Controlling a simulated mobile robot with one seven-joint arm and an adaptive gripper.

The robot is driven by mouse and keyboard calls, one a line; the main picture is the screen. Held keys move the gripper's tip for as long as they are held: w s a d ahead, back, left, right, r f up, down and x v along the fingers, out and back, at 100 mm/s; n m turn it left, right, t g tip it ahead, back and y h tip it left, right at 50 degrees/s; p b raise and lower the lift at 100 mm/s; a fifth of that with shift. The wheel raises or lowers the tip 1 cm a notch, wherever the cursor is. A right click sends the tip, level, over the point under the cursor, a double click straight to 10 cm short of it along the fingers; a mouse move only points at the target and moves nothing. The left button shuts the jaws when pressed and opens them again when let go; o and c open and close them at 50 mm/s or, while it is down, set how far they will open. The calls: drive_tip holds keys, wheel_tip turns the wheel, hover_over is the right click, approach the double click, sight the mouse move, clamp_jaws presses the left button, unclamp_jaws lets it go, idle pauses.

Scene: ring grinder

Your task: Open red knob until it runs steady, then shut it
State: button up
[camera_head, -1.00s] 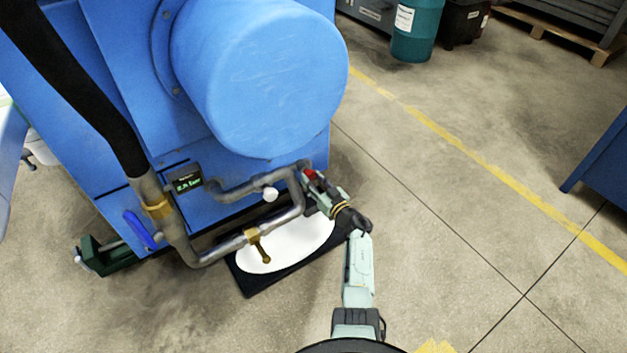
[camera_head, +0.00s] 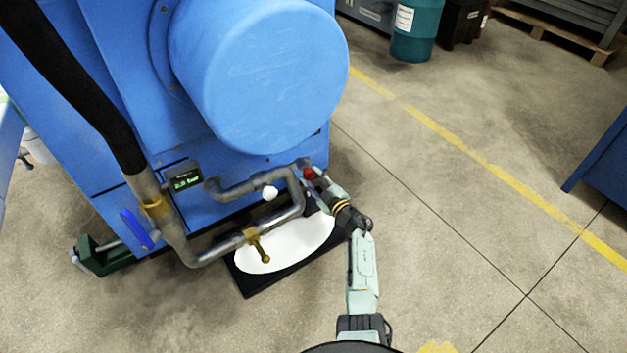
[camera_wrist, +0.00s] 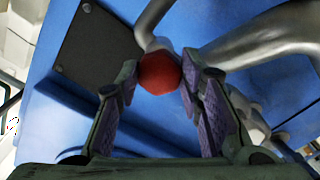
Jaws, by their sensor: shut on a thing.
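The red knob (camera_head: 308,173) sits on the grey pipework at the lower right of the blue machine. It also shows in the wrist view (camera_wrist: 159,73), round and dull red, between my two fingertips. My gripper (camera_wrist: 158,84) is shut on the red knob, with one purple-padded finger on each side. In the head view my gripper (camera_head: 314,179) reaches up to the knob from the lower right. A small display (camera_head: 183,179) with green characters is on the machine's front; its digits are too small to read surely.
Grey pipes (camera_head: 215,250) run in front of the machine, with a white knob (camera_head: 269,193), a brass lever (camera_head: 258,246) and a blue handle (camera_head: 137,229). A black tray (camera_head: 246,286) with white contents lies below. Open floor (camera_head: 450,240) is to the right.

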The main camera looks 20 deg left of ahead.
drive_tip(key=n+b, duration=0.1)
drive_tip(key=n, duration=0.3)
drive_tip(key=shift+n, duration=0.4)
idle(0.4)
drive_tip(key=o, duration=1.2)
drive_tip(key=shift+c, duration=0.2)
